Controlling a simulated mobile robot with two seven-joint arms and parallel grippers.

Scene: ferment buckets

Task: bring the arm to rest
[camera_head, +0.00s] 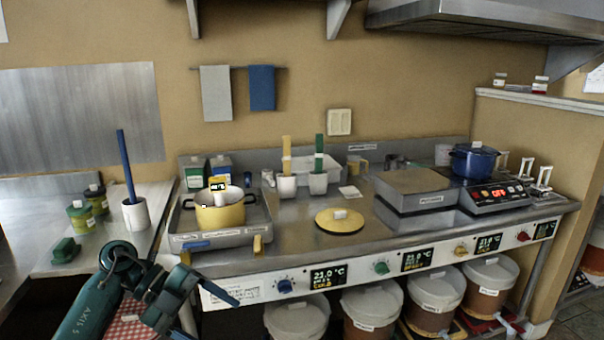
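My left arm, teal, comes in at the lower left, in front of the counter. Its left gripper (212,318) hangs low before the counter's front panel, with its dark fingers apart and nothing seen between them. The lower finger is partly cut off by the picture's bottom edge. My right gripper is not in view.
A yellow pot (222,216) stands on a hob at the counter's left. A yellow lid (339,220) lies mid-counter. A blue pot (473,161) sits on a cooker at right. Several lidded buckets (372,308) stand below. A blue stick rises from a white cup (135,214).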

